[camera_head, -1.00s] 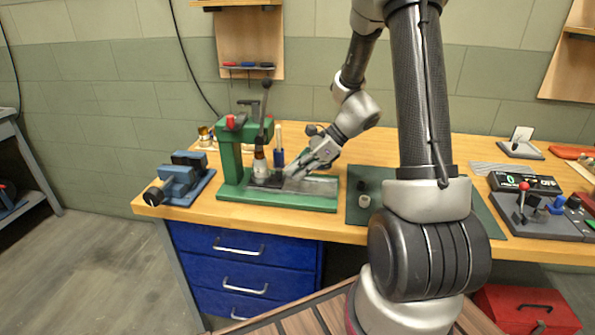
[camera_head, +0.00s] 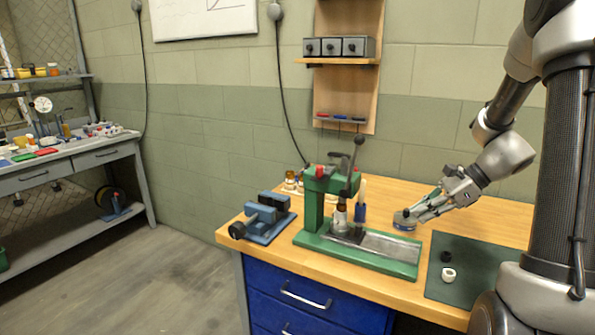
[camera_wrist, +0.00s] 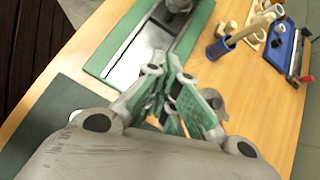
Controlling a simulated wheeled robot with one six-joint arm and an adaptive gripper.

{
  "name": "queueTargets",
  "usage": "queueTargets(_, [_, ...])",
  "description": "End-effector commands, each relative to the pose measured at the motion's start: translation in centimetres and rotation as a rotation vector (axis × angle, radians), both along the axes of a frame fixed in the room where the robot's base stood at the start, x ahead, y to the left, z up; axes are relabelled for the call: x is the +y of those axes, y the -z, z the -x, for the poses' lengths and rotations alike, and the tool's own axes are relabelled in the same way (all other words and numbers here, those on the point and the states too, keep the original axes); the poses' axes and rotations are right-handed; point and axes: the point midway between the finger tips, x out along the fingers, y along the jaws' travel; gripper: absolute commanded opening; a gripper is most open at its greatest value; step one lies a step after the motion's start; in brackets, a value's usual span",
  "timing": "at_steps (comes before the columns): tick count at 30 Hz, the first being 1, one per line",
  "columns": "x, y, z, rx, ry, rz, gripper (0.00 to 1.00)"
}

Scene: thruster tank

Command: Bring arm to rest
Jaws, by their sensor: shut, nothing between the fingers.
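My gripper (camera_head: 412,214) is at the end of my arm on the right of the head view, over the wooden bench. It is right of the green arbor press (camera_head: 314,205) and clear of it. In the wrist view the fingers of my gripper (camera_wrist: 178,122) are closed together with nothing between them. My arm is bent and reaches down to the left.
A blue vise (camera_head: 265,219) stands left of the press. A dark green mat (camera_head: 480,262) with a black and a white ring lies at right. A blue holder (camera_wrist: 217,49) with a wooden handle is behind the press. Open floor lies left of the bench.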

Motion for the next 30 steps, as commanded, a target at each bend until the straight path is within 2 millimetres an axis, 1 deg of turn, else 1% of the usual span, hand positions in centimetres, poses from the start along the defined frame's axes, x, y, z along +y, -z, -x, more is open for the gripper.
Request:
queueTargets(2, [-0.6,1.0,1.4,-0.035,-0.109,0.061,0.0])
queueTargets(3, [-1.0,1.9,2.9,-0.047,-0.188,0.1,0.0])
queueTargets(5, [-1.6,1.9,5.5,-0.086,-0.333,0.178,0.0])
queueTargets(6, [-1.8,1.5,7.1,-0.119,-0.436,0.235,0.0])
queueTargets(9, [-1.9,0.1,9.9,-0.185,-0.647,0.344,0.0])
queueTargets(14, [-1.7,-2.7,13.7,-0.294,-0.971,0.518,0.0])
queueTargets(18, [-1.4,-5.7,16.9,-0.398,-1.264,0.697,0.0])
queueTargets(21, [-1.0,-7.7,18.8,-0.47,-1.433,0.827,0.0])
queueTargets(24, [-0.4,-9.4,20.1,-0.535,-1.523,0.939,0.0])
queueTargets(27, [0.5,-10.7,21.0,-0.605,-1.563,1.015,0.0])
queueTargets(30, [1.4,-11.9,21.2,-0.675,-1.572,1.063,0.0])
